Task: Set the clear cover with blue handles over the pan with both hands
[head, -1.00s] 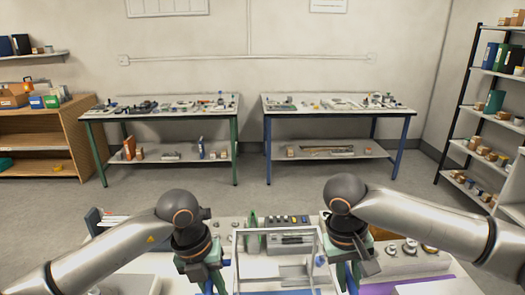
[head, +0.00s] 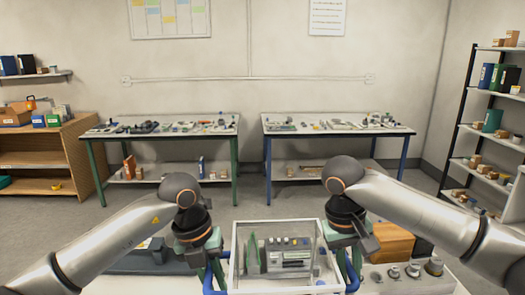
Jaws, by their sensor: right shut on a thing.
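The clear cover (head: 236,245), a see-through box with pale edges, is level between my two grippers at the bottom middle of the head view. A blue handle (head: 208,281) shows on its left side and another (head: 353,272) on its right. My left gripper (head: 213,266) is at the left handle and appears shut on it. My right gripper (head: 349,262) is shut on the right handle. A grey balance (head: 290,260) shows through the cover's walls. I cannot make out the pan clearly, nor the cover's lower edge.
A brown wooden block (head: 393,243) and several metal weights (head: 413,271) are on the near table to the right. A dark grey case (head: 140,257) lies to the left, partly behind my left arm. Two more tables stand at the back wall, beyond open floor.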

